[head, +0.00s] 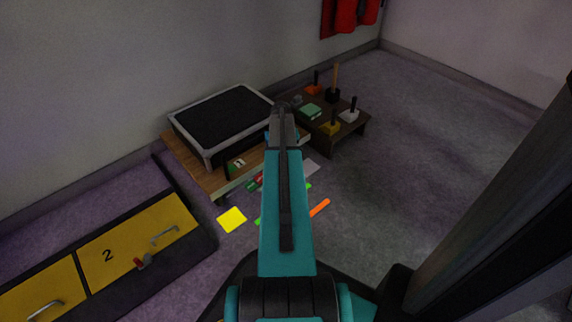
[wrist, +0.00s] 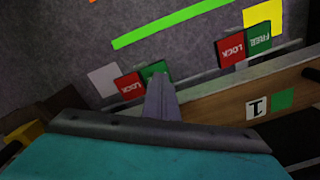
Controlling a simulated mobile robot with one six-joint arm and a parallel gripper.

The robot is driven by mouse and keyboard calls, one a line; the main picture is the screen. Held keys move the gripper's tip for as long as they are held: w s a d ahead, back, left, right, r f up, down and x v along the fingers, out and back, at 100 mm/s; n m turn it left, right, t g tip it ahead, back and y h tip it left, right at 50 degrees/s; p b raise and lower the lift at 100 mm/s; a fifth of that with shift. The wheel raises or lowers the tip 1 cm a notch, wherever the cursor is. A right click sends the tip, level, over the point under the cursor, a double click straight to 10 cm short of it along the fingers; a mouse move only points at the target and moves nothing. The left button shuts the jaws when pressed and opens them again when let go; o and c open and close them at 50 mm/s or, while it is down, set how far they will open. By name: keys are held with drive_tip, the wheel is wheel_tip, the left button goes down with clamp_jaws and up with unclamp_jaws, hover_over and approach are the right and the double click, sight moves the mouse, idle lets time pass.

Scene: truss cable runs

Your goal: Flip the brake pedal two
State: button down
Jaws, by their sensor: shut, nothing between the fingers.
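Two red-and-green rocker pedals show at the foot of a wooden table's front (wrist: 220,100) in the wrist view. The right one has a red LOCK plate (wrist: 231,50) and a green FREE plate (wrist: 258,38). The left one has a red LOCK plate (wrist: 129,86) and a green plate (wrist: 153,69), partly covered by my gripper (wrist: 160,78). No number shows on either pedal. My gripper is shut and empty, its tip over the left pedal's green plate in the picture; contact cannot be told. In the head view, my gripper (head: 282,107) hides part of the table.
A black-topped grey tray (head: 222,120) sits on the table, whose front bears a "1" card (wrist: 257,106). A dark low table (head: 333,130) holds several handled blocks. A yellow drawer unit (head: 130,235) marked 2 stands left. Coloured floor strips and a yellow square (head: 231,219) lie in front.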

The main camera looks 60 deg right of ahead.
wheel_tip(320, 180, up, 7)
drive_tip(key=p, duration=0.6)
idle(0.8)
drive_tip(key=shift+f, duration=0.1)
idle(0.3)
drive_tip(key=w+a+r+n+g+y+p, duration=0.1)
drive_tip(key=w+a+r+n+p, duration=0.15)
drive_tip(key=a+p, duration=1.1)
drive_tip(key=w+a+r+n+g+p, duration=0.1)
drive_tip(key=w+a+n+p, duration=0.2)
drive_tip(key=a, duration=1.9)
drive_tip(key=s+a+r+n+g+p, duration=0.1)
drive_tip(key=s+a+r+p, duration=0.2)
drive_tip(key=s+a+p, duration=0.2)
drive_tip(key=s+a+r+n+g+p, duration=0.1)
drive_tip(key=s+a+r+p, duration=0.2)
drive_tip(key=s+a+p, duration=0.3)
drive_tip(key=s+a+r+n+g+h+p, duration=0.1)
drive_tip(key=s+a+r+p, duration=0.3)
drive_tip(key=a, duration=0.9)
drive_tip(key=shift+s+n+p, duration=0.55)
drive_tip(key=shift+s+p, duration=0.45)
drive_tip(key=shift+s, duration=0.2)
